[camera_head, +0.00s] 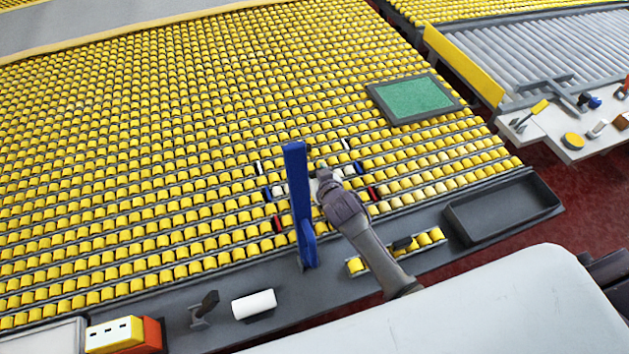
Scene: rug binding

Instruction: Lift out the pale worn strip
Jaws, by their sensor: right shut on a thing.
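My right gripper (321,179) reaches in from the lower right, over the front part of the yellow roller bed (150,130). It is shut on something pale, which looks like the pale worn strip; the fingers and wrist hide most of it. Pale pieces (364,183) show in the rows just right of the gripper, among the yellow rollers. Small white, blue and red markers (373,193) flank this area on both sides. I cannot tell whether the held piece is clear of the bed. My left gripper is not in view.
A blue upright post (299,200) stands close left of the gripper. A grey ledge carries a white roll (254,304), a short yellow roller row (430,238) and an empty dark tray (503,208). A green panel (413,98) lies on the bed behind.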

